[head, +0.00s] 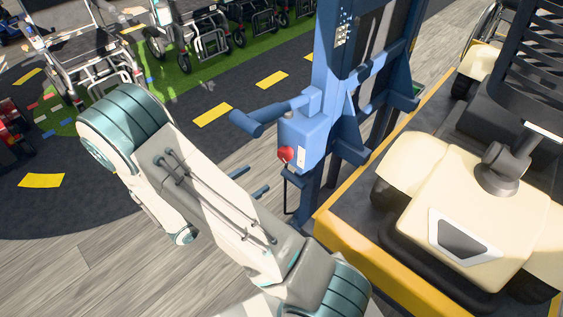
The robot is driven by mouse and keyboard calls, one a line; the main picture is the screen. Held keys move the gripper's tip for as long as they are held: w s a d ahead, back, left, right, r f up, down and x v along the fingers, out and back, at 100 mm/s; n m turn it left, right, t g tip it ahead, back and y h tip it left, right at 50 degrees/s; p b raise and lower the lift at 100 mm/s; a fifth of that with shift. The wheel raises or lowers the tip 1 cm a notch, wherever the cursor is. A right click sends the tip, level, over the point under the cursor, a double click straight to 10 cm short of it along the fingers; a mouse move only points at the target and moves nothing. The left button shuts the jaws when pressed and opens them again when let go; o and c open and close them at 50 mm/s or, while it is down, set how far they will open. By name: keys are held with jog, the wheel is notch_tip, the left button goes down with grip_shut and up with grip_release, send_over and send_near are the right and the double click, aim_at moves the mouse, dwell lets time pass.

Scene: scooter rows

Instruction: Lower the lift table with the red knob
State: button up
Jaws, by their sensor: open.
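The red knob (285,154) is on the lower left corner of a blue control box (303,142) on the blue lift mast (345,75). A blue handle (247,123) sticks out left above it. My gripper (259,178) shows only as two dark, parallel fingertips past the edge of my white and teal arm. They are apart, with nothing visible between them, below and left of the knob and not touching it. The rest of the gripper is hidden behind my arm. A dark platform with a yellow edge (372,270) lies right of the mast; its height is hard to tell.
A cream scooter (470,215) with a black seat stands on or beside the yellow-edged platform. Wheelchairs and walkers (195,32) line the back on green and dark flooring. Red items (12,130) are at the left edge. The wooden floor (50,265) at lower left is clear.

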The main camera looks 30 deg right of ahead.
aim_at(282, 156)
jog(key=shift+n+t, duration=0.8)
jog(key=x, duration=0.4)
jog(key=f+x, duration=0.1)
jog(key=x, duration=0.4)
jog(key=w+x, duration=0.1)
jog(key=x, duration=0.3)
jog(key=shift+f+b, duration=0.35)
jog(key=shift+a, duration=0.1)
jog(key=c, duration=1)
